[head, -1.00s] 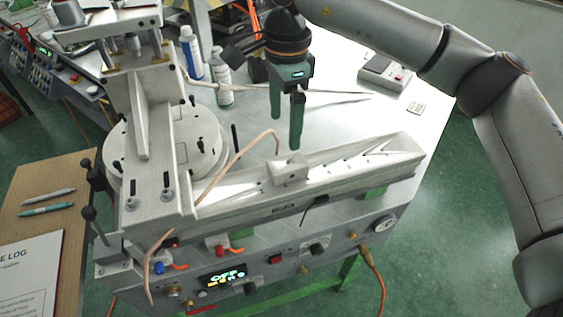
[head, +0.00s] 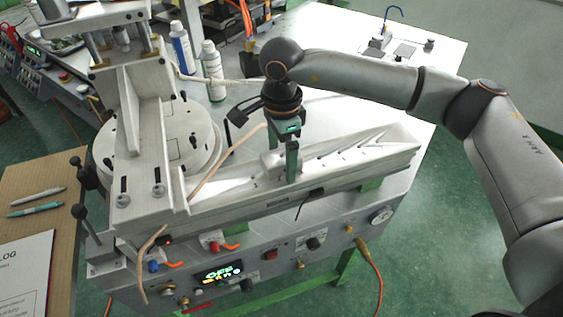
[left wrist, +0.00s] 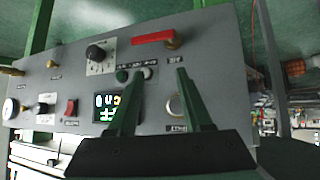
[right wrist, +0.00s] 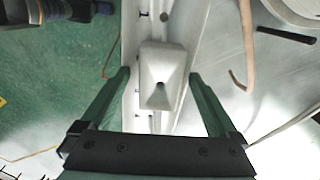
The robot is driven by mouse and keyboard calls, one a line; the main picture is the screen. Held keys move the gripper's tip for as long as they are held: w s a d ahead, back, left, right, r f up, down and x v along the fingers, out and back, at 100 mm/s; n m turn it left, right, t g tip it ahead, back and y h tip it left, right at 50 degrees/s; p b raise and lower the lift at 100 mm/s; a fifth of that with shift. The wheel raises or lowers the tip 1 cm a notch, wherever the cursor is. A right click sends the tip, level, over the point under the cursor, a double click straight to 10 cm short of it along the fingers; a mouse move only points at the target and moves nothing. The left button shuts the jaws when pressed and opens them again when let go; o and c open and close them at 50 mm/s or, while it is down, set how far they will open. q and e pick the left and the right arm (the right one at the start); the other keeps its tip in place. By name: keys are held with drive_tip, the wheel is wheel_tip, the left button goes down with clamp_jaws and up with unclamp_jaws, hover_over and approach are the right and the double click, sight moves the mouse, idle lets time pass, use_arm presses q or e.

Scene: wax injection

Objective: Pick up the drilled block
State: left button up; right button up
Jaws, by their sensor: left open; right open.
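The drilled block (head: 268,164) is a small pale block with a dark hole, sitting on the long white trough (head: 385,150) of the machine. In the head view my right gripper (head: 291,178) is down at the block and partly hides it. In the right wrist view the block (right wrist: 163,72) lies between the open fingers of the right gripper (right wrist: 160,75), with gaps showing on both sides. My left gripper (left wrist: 159,72) is open and empty, in front of the machine's control panel (left wrist: 215,75); it does not show in the head view.
A round white plate (head: 205,150) and upright column stand left of the trough. A copper-coloured tube (head: 228,152) runs close beside the block. Bottles (head: 213,72) stand behind. The white table top (head: 345,112) behind the trough is mostly clear.

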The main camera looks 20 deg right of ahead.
clamp_jaws()
idle(0.8)
